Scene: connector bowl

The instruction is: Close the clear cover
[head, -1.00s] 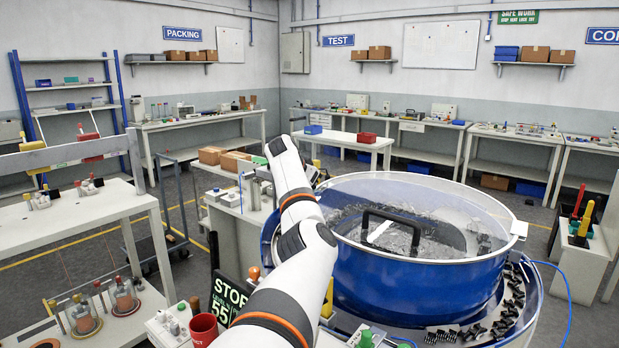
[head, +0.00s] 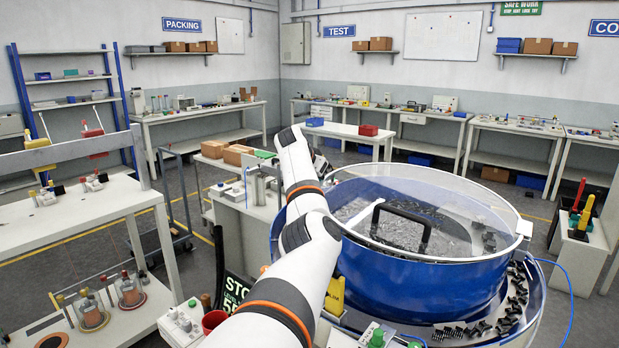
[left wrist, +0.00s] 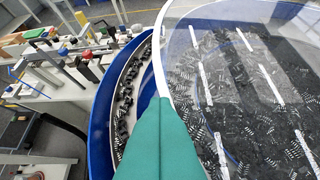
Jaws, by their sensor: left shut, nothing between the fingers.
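The clear cover (head: 470,205), with a pale rim and a black handle (head: 402,222), lies over the blue bowl (head: 425,285) and looks about level. I cannot tell whether it is fully seated. Dark connectors show through it. In the left wrist view the cover (left wrist: 240,75) shows light streaks, and its pale rim curves past my left gripper (left wrist: 164,102). The green fingers are shut and empty at this rim; I cannot tell whether they touch it. In the head view my left arm hides the fingers. My right gripper is out of view.
A track (head: 512,312) of loose black connectors rings the bowl. A white bench (head: 80,215) is at left. A blue hose (head: 570,300) hangs at right.

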